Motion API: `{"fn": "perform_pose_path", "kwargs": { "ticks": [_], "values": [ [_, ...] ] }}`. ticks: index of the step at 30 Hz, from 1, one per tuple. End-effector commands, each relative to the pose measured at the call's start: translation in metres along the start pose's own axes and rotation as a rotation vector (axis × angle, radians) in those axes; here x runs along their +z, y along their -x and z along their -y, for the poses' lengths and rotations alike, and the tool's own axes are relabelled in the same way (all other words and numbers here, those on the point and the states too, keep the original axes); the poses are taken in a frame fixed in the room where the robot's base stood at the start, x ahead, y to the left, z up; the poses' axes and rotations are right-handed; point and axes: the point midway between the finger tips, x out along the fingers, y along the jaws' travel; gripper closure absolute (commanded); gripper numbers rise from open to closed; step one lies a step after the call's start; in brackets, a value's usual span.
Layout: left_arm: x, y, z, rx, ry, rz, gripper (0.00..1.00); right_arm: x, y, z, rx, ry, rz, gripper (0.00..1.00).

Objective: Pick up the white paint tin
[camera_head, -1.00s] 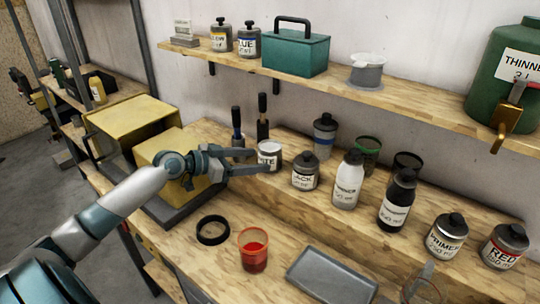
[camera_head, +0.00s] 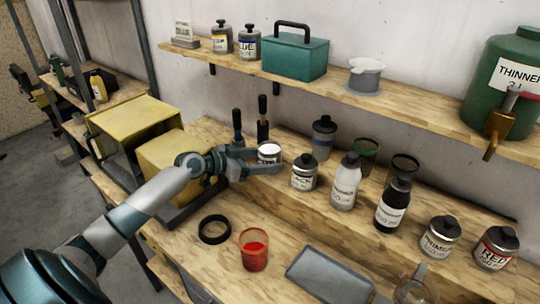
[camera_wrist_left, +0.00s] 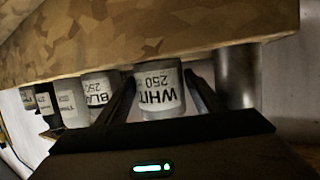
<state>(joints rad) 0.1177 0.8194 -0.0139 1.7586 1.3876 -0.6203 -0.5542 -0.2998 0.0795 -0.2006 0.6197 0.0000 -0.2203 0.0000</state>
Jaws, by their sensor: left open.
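The white paint tin (camera_head: 268,153) stands on the raised wooden ledge at the back of the bench, left of the black tin. My left gripper (camera_head: 270,162) is open, with its fingers reaching to both sides of the white tin. In the left wrist view the white tin (camera_wrist_left: 159,90), labelled "WHIT 250" and seen upside down, sits between the two dark fingers (camera_wrist_left: 158,98). I cannot tell whether either finger touches it. My right gripper is not in view.
The black tin (camera_head: 305,173) stands close to the right, with white and black bottles beyond. Two dark-handled tools (camera_head: 262,120) stand behind the gripper. A yellow box (camera_head: 170,160) is to the left. A red cup (camera_head: 253,250), black ring (camera_head: 214,229) and grey tray (camera_head: 330,276) lie in front.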

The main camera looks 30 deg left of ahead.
Motion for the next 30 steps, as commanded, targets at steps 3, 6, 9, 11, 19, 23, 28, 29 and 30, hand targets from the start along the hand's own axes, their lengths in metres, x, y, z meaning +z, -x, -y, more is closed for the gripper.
{"fn": "perform_pose_path", "kwargs": {
  "ticks": [3, 6, 9, 11, 19, 23, 28, 29, 30],
  "values": [
    [-0.002, -0.011, 0.0, 0.0, 0.002, -0.001, 0.39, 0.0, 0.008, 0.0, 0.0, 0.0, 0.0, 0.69],
    [0.0, -0.016, 0.0, 0.0, 0.001, 0.0, 0.39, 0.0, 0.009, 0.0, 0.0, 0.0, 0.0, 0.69],
    [0.001, -0.017, 0.0, 0.0, 0.0, 0.001, 0.39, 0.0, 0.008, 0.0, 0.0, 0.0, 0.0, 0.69],
    [0.001, -0.016, 0.0, 0.0, 0.0, 0.001, 0.39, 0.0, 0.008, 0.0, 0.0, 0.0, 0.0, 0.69],
    [0.001, -0.016, 0.0, 0.0, 0.0, 0.001, 0.39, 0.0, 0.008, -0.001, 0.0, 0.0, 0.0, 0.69],
    [0.001, -0.016, 0.0, 0.0, 0.0, 0.001, 0.62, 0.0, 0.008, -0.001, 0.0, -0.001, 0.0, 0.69],
    [-0.001, -0.016, 0.0, -0.001, -0.001, -0.002, 0.81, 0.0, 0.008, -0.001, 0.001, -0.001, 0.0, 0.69],
    [-0.001, -0.016, 0.0, -0.001, -0.001, -0.002, 0.81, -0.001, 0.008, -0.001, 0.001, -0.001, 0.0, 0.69],
    [-0.001, -0.016, 0.0, -0.001, -0.001, -0.002, 0.81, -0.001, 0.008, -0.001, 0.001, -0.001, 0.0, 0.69]
  ]
}}
